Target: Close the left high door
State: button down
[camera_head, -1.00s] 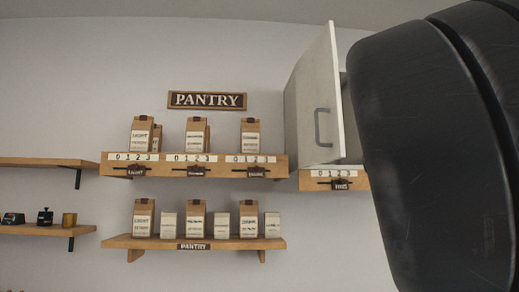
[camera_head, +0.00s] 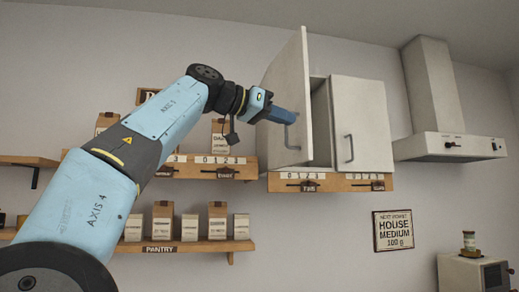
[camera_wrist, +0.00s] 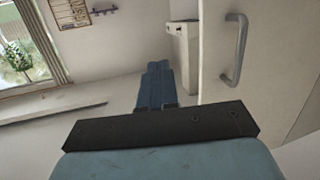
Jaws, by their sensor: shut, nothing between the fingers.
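The left high door (camera_head: 291,98) is white and stands swung open from the wall cabinet (camera_head: 320,118). Its grey handle (camera_head: 290,133) is on the face turned to the left, and the handle also shows in the wrist view (camera_wrist: 234,49). My gripper (camera_head: 293,117) is shut and empty, with its blue fingertips close to the left face of the door, near the handle. In the wrist view the fingers lie left of the handle and apart from it. Whether the fingertips touch the door cannot be told. The right door (camera_head: 361,122) is shut.
A wooden rail (camera_head: 329,182) with labels runs under the cabinet. Pantry shelves (camera_head: 185,246) with bags and jars are at the left behind my arm. A range hood (camera_head: 437,147) stands to the right. Bare wall lies below the cabinet.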

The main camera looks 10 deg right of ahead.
jog(key=w+a+f+m+h, duration=0.1)
jog(key=w+a+f, duration=0.15)
jog(key=w, duration=0.25)
jog(key=w+a+f+h, duration=0.1)
jog(key=w+a+f, duration=0.1)
jog(key=w+a, duration=0.2)
send_near(304, 147)
jog(key=shift+g, duration=0.4)
jog(key=d, duration=0.2)
jog(key=w+d, duration=0.1)
jog(key=d, duration=0.3)
jog(key=shift+w+d+r, duration=0.1)
jog(key=shift+w+d, duration=0.2)
jog(key=shift+w, duration=0.05)
